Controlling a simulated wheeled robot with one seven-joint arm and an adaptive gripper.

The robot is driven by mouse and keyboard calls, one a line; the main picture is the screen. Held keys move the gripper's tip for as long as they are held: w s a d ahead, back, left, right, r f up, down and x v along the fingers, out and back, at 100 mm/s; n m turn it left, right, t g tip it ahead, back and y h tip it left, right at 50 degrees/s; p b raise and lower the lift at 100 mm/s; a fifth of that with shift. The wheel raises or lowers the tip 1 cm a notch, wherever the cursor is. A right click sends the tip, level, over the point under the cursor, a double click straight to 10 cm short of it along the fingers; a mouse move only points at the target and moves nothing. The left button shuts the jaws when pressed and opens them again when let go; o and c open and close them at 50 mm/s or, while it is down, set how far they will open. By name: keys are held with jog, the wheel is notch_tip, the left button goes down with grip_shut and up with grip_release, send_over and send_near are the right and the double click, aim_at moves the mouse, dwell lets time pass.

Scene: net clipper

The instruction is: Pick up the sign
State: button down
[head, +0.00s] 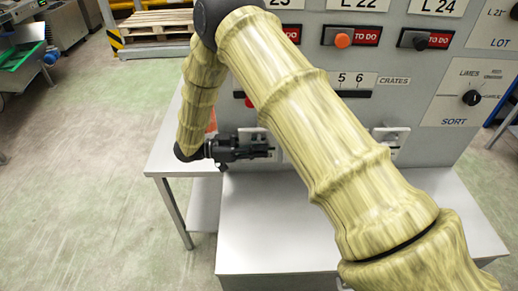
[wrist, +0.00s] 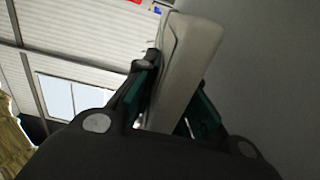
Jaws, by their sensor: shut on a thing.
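My gripper (head: 271,151) is in front of the lower part of the grey control panel, pointing right, above the pale table. In the wrist view, its two dark green-lined fingers (wrist: 168,108) are shut on a pale, flat piece with a rounded edge, which I take for the sign (wrist: 186,62). The piece stands up between the fingers and reaches beyond them, close to a grey surface. In the head view, my gripper and arm hide most of the held piece, and its face cannot be read.
The grey panel (head: 430,75) carries labels, an orange knob (head: 343,40) and black knobs (head: 471,98). A white fitting (head: 391,136) is low on the panel. The pale table (head: 262,238) is clear in front. Wooden pallets (head: 158,24) stand on the floor behind.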

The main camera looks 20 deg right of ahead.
jog(key=shift+s+r+b, duration=0.1)
jog(key=shift+r+b, duration=0.4)
jog(key=s+a+b, duration=0.2)
jog(key=s, duration=0.6)
jog(key=s+a+b, duration=0.2)
jog(key=s+a, duration=0.1)
jog(key=s, duration=0.6)
jog(key=shift+b, duration=0.4)
jog(key=c, duration=2.2)
grip_release()
jog(key=shift+s, duration=0.1)
jog(key=shift+d, duration=0.1)
grip_shut()
